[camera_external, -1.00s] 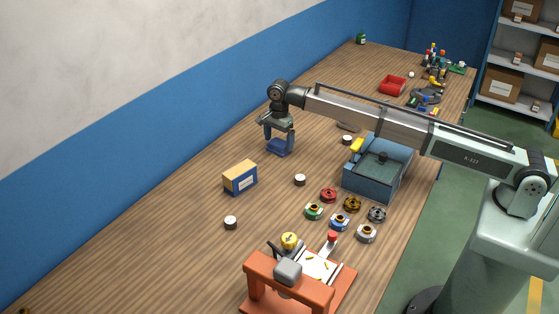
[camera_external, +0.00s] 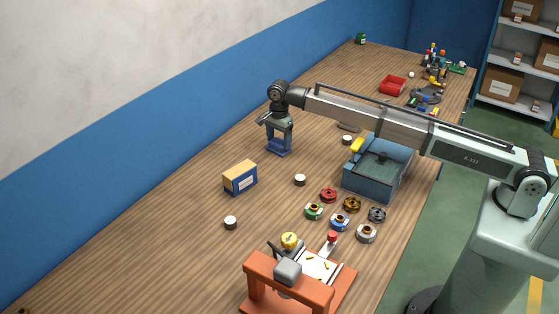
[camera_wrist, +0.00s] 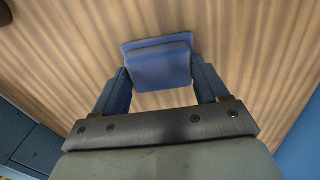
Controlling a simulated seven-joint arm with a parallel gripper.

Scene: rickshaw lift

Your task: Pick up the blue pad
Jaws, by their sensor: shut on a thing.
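The blue pad (camera_wrist: 160,66) is a small blue block between my two fingers in the wrist view. In the external view the blue pad (camera_external: 279,150) is at the wooden table, toward the wall side. My gripper (camera_external: 279,145) points down over it, with a finger on each side. My gripper (camera_wrist: 160,80) is shut on the pad in the wrist view. I cannot tell whether the pad touches the table.
The wooden table (camera_external: 190,255) is clear around my gripper. A blue-and-tan box (camera_external: 240,178) stands to the lower left. An open grey-blue bin (camera_external: 372,187) stands to the right. Small white-topped discs (camera_external: 300,180) and several coloured round parts (camera_external: 340,221) lie nearer the camera.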

